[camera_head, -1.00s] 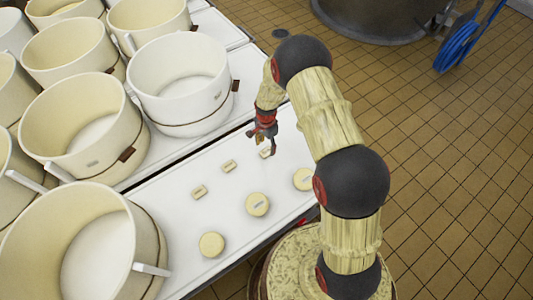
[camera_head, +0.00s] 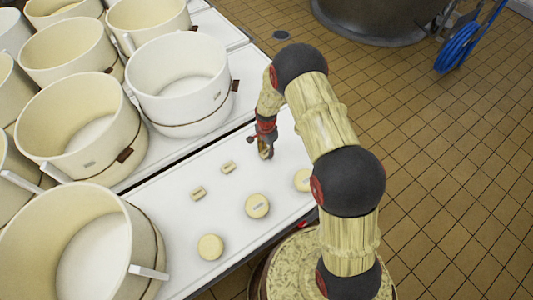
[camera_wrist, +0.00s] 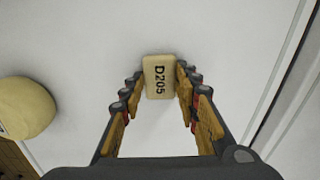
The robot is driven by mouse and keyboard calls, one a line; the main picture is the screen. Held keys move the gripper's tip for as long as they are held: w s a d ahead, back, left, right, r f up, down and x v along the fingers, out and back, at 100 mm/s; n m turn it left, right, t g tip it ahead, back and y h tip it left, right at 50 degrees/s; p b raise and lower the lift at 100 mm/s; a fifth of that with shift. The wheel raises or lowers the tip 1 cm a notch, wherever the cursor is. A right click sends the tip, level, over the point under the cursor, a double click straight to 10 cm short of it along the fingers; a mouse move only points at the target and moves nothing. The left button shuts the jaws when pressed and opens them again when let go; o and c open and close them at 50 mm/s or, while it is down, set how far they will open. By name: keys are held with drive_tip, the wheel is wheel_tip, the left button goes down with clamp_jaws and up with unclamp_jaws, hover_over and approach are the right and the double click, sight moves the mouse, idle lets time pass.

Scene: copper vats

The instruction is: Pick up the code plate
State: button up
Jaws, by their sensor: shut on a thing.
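The code plate (camera_wrist: 159,88) is a small cream rectangle with the dark marking "D205". In the wrist view it sits between the fingertips of my gripper (camera_wrist: 160,74), which is shut on its two sides. In the head view my gripper (camera_head: 265,152) is low over the white table, near its far end, and mostly hides the plate. Whether the plate is touching the table or just above it I cannot tell.
Two more small plates (camera_head: 228,167) (camera_head: 198,193) lie to the left on the white table (camera_head: 180,225). Round cream discs (camera_head: 257,205) (camera_head: 211,247) lie nearer, one partly behind my arm. Large cream pots (camera_head: 180,85) stand along the left.

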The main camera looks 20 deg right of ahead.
drive_tip(key=c, duration=0.5)
drive_tip(key=shift+r, duration=0.15)
